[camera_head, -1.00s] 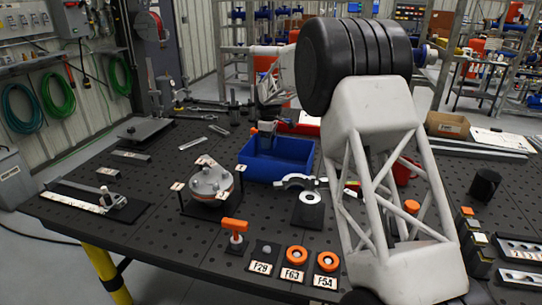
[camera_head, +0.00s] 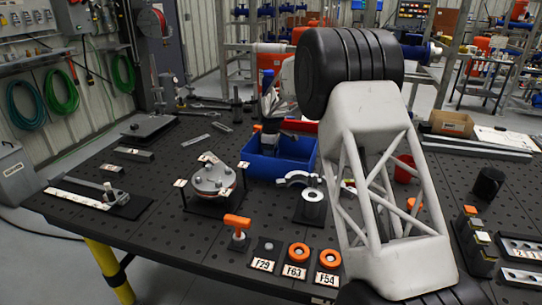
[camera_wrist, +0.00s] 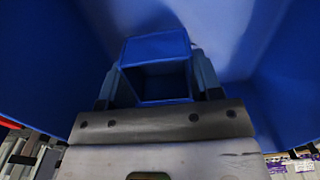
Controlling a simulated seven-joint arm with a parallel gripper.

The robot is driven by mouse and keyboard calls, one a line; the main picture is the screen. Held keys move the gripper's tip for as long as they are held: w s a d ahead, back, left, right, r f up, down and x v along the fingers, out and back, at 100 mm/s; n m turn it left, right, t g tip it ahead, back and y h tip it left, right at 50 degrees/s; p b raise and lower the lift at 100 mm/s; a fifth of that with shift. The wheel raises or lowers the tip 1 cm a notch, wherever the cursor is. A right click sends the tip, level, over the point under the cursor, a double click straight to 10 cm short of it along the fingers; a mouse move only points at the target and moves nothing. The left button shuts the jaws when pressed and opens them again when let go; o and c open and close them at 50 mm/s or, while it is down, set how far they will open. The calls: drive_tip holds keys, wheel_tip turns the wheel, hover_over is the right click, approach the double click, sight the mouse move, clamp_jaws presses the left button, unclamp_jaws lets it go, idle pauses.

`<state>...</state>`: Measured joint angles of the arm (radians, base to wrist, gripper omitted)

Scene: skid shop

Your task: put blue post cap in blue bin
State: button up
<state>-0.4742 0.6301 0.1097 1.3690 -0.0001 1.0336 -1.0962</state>
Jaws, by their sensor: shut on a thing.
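The blue post cap (camera_wrist: 155,48) is a square, hollow blue piece with its opening facing the wrist camera. My gripper (camera_wrist: 155,80) is shut on it, with one finger on each side. The blue bin (camera_head: 262,168) stands on the table near the middle of the head view. Its blue walls (camera_wrist: 40,60) surround the cap in the wrist view. In the head view my gripper (camera_head: 268,143) reaches down at the bin's left part. The cap cannot be made out there, and whether it touches the bin floor cannot be told.
A round flanged part (camera_head: 212,180) stands left of the bin. A grey clamp-like part (camera_head: 298,178) is close in front of it. A red container (camera_head: 403,168) is to the right, partly behind my arm. Orange rings (camera_head: 298,252) lie at the front edge.

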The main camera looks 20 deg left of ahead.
drive_tip(key=shift+f, duration=0.8)
drive_tip(key=shift+f, duration=0.1)
drive_tip(key=o, duration=0.9)
wheel_tip(320, 180, up, 12)
drive_tip(key=shift+d, duration=0.1)
idle(0.8)
